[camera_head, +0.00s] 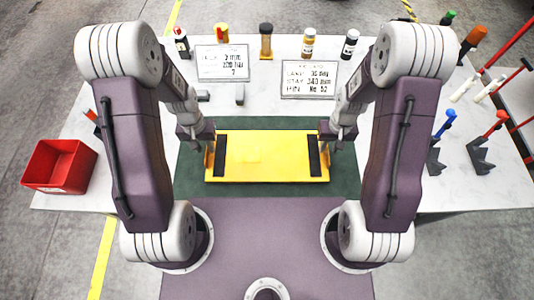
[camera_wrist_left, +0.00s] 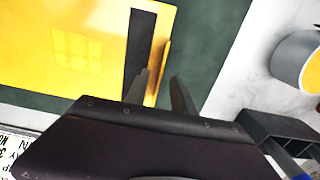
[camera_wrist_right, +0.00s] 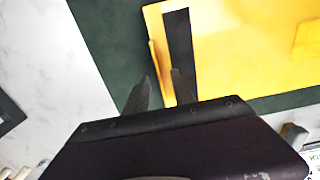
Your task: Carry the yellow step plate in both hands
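The yellow step plate (camera_head: 268,156) lies flat on the dark green mat (camera_head: 268,190), with a black strip near each short end. It has a raised yellow lip at each end. My left gripper (camera_head: 206,146) is at the plate's left end; in the left wrist view its fingers (camera_wrist_left: 160,92) are apart, one on each side of the lip's line. My right gripper (camera_head: 328,144) is at the right end; in the right wrist view its fingers (camera_wrist_right: 160,90) are also apart, with the lip between them. I cannot tell whether any finger touches the lip.
A red bin (camera_head: 60,167) stands at the left table edge. Two printed cards (camera_head: 308,80) and several bottles (camera_head: 266,40) stand behind the mat.

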